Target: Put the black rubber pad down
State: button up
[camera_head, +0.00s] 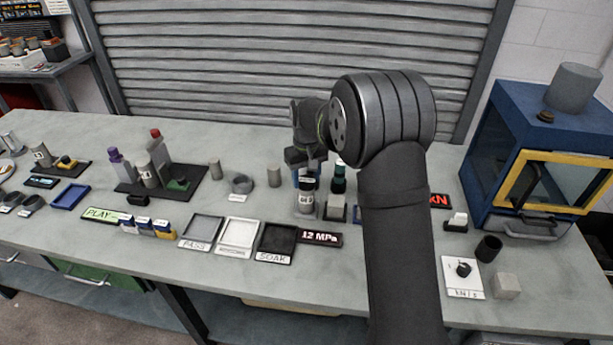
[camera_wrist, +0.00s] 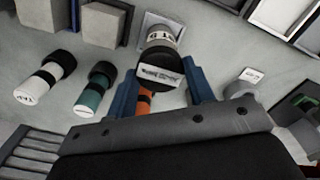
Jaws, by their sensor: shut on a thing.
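My gripper (camera_head: 305,172) is at the middle of the bench, pointing down, with its blue fingers around a black rubber pad (camera_wrist: 158,54). In the wrist view my gripper (camera_wrist: 160,80) has one finger on each side of the pad, which is round, dark and carries a white label. In the head view the pad looks like a dark band at the cylinder's top. I cannot tell whether it rests on it.
Dark-topped bottles, one teal (camera_wrist: 94,97) and one white (camera_wrist: 42,82), stand close by. A grey ring (camera_wrist: 240,90) lies to the other side. Trays (camera_head: 277,239) and a 12 MPa display (camera_head: 320,239) lie in front. A blue cabinet (camera_head: 482,150) stands at right.

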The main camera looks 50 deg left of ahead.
aim_at(307, 180)
jog(key=shift+f, duration=0.1)
jog(key=o, duration=1)
jog(key=shift+c, duration=0.2)
notch_tip(307, 180, up, 12)
notch_tip(307, 180, down, 12)
jog(key=shift+r, duration=2.1)
